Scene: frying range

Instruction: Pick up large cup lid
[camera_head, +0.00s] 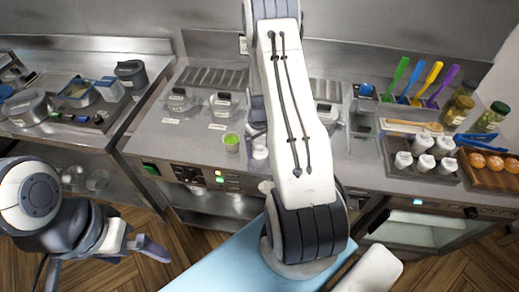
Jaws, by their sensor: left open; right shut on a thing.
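I cannot make out a large cup lid for certain. My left gripper (140,245) is open and empty at the lower left, above the floor in front of the counter. My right arm stretches across the middle of the view. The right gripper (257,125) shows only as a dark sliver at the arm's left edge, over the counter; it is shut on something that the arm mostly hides. A small white item (260,152) shows just below it; I cannot tell if they touch. A clear cup with green contents (232,142) stands to the left of it.
Clear lidded containers (222,104) stand along the counter. At the right are a tray of white cups (423,144), colored utensils (433,73), jars (491,117) and a tray of orange items (487,164). Pots (28,107) stand on the left counter.

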